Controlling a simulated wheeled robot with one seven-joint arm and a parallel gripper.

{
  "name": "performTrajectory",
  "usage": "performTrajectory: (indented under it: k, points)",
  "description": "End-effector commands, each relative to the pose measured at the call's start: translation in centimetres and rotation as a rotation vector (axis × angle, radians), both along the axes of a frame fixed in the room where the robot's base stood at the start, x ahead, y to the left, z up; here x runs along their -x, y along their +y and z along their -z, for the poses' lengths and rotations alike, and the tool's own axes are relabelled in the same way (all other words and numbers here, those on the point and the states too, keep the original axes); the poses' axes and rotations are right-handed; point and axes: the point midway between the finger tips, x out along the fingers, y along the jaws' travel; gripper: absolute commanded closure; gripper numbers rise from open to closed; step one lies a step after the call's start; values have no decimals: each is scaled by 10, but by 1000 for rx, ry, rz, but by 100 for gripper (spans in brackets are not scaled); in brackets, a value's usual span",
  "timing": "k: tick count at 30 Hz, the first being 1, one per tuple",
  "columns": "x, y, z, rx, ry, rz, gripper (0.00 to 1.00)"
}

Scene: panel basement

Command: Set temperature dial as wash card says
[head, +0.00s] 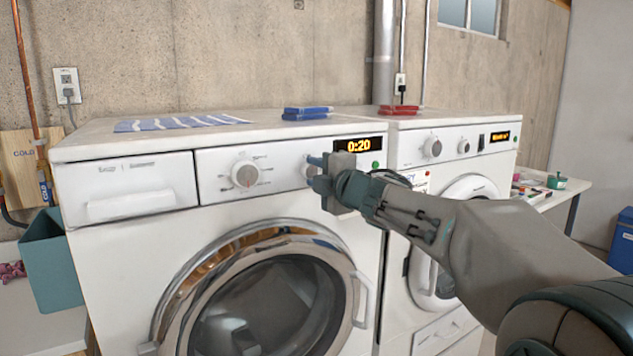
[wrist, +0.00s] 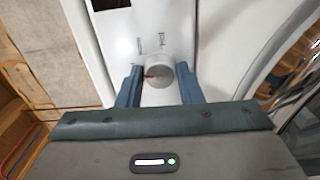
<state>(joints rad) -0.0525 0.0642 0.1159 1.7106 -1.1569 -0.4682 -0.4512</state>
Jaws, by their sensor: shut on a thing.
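The washing machine (head: 130,230) stands at the left with a large program dial (head: 246,173) on its panel. The smaller temperature dial (head: 307,171) sits to the right of it, mostly hidden by my gripper (head: 318,172). In the wrist view the round grey dial (wrist: 159,73) lies between the two blue fingers of my gripper (wrist: 160,88), which is shut on it. A red mark on the dial points to the picture's left; the labels around it are too small to read. A small white card (head: 419,181) shows behind my gripper; its print is unreadable.
The washer's display (head: 359,145) reads 0:20, with a green button (head: 376,165) below it. A dryer (head: 455,149) stands to the right. Blue (head: 306,113) and red (head: 398,110) items and a striped cloth (head: 180,122) lie on top. A teal bin (head: 55,262) hangs at the left.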

Motion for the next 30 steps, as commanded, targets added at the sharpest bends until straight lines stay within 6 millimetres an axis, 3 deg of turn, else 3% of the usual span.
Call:
performTrajectory:
  k: [12, 28, 29, 30]
  points:
    - [0, 0, 1, 151, -100, 0, 90]
    - [0, 0, 1, 171, -113, 0, 90]
    - [0, 0, 1, 171, -113, -1, 64]
    - [0, 0, 1, 171, -113, -1, 53]
